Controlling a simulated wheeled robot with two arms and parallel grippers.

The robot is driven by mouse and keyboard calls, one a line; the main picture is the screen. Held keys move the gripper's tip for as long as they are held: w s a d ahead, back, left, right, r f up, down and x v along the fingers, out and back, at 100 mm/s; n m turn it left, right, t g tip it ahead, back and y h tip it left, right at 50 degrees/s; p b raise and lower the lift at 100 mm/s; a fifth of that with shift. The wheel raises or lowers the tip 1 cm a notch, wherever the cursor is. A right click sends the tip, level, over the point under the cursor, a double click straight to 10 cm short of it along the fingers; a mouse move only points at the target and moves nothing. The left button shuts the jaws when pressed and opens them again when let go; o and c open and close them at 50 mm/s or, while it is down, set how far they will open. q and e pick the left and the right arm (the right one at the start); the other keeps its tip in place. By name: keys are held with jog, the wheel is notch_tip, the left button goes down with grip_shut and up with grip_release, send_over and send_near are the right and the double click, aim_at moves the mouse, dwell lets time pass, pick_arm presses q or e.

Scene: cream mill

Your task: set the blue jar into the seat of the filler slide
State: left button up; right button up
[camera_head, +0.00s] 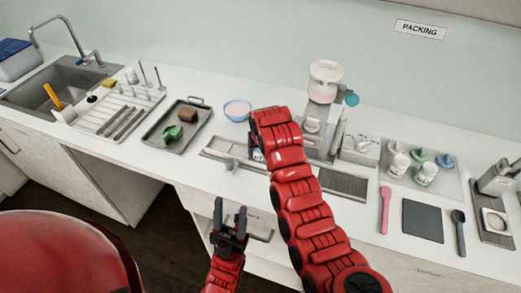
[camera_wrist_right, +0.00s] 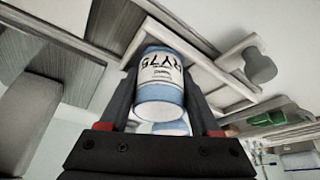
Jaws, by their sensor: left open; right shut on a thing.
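The blue jar (camera_wrist_right: 160,88) has a white label with dark lettering that reads upside down in the right wrist view. My right gripper (camera_wrist_right: 163,62) is shut on it, with one dark finger on each side. In the head view my right arm covers most of that gripper and the jar. The filler slide (camera_head: 216,154) is a pale grey frame left of the filler. Its rails (camera_wrist_right: 215,75) and a grey knob (camera_wrist_right: 261,66) show beyond the jar. I cannot tell whether the jar touches the seat. My left gripper (camera_head: 229,222) is open and empty, low before the counter.
The white filler (camera_head: 325,82) stands behind my right arm. A grey tray (camera_head: 184,140) with green and brown pieces and a blue-rimmed bowl (camera_head: 237,110) are to the left.

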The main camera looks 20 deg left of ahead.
jog(key=shift+f, duration=0.15)
jog(key=o, duration=1.4)
jog(key=shift+s, duration=0.1)
jog(key=shift+d, duration=0.1)
jog(key=shift+r, duration=0.2)
jog(key=shift+w+r, duration=0.3)
jog(key=shift+r, duration=0.45)
notch_tip(320, 180, up, 2)
jog(key=shift+s+r, duration=0.15)
jog(key=shift+r, duration=0.05)
jog(key=shift+r+b, duration=0.3)
jog(key=shift+r, duration=0.55)
